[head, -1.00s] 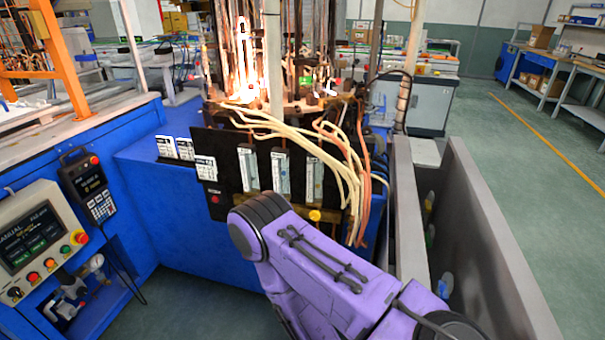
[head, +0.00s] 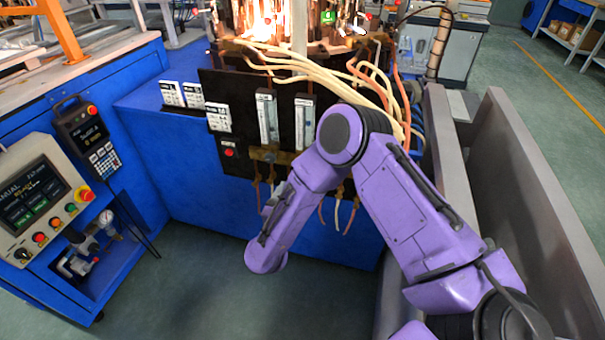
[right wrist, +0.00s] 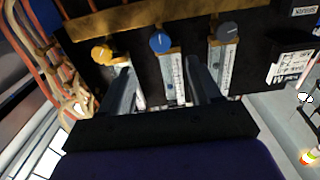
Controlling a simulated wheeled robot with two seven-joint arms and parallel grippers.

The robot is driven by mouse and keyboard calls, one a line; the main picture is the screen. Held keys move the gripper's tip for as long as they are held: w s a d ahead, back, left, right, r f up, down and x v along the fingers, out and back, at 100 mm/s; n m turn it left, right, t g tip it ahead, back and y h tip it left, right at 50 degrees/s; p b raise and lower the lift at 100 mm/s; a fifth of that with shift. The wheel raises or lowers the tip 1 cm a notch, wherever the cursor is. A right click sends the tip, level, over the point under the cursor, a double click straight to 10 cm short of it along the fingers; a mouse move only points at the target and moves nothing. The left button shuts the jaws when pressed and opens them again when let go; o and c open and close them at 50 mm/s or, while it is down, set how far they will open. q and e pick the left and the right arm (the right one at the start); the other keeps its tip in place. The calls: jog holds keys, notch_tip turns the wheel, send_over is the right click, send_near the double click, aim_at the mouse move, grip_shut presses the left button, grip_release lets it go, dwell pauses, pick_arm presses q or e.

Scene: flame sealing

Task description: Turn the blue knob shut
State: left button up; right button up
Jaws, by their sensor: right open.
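The blue knob (right wrist: 160,41) shows in the right wrist view, at the end of the middle flow tube (right wrist: 172,76), with a pale line on its face. A yellow knob (right wrist: 102,54) is to its left and a grey knob (right wrist: 226,31) to its right. My right gripper (right wrist: 157,64) is open and empty; its two fingers point at the panel on either side of the blue knob's column. I cannot tell whether they touch anything. In the head view my purple right arm hides the blue knob, and my right gripper cannot be made out. My left gripper is out of view.
The black panel (head: 240,100) carries flow tubes and a red button (head: 229,153). Pale hoses (head: 345,82) hang beside it. A control box (head: 35,200) and handheld pendant (head: 87,135) stand left. A grey trough wall (head: 520,180) is right. Floor (head: 190,290) in front is clear.

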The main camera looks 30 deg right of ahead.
jog(key=x, duration=0.9)
jog(key=shift+w+d, duration=0.1)
jog(key=c, duration=1)
